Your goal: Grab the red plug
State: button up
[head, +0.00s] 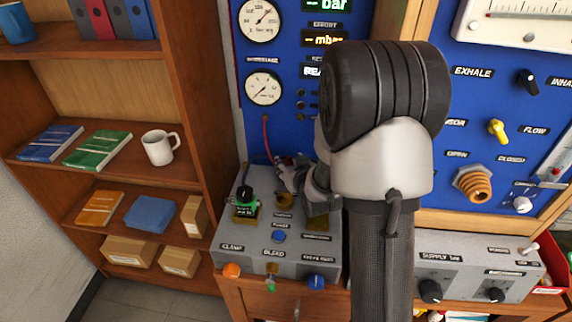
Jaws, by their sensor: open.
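A red hose or cable (266,135) runs down from below the lower gauge toward my gripper (296,183). A small red part, which looks like the red plug (285,160), shows right at the gripper's upper left side. My gripper is open, just above the back of the grey sloped box (262,235). My own arm and the gripper's body hide much of this area. I cannot tell whether the red plug is between the fingers or beside them.
A blue gauge panel (262,135) rises behind. A wooden shelf (190,85) with books and a mug (160,147) stands left.

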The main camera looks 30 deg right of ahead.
jog(key=shift+s, duration=0.15)
jog(key=shift+c, duration=0.7)
grip_shut()
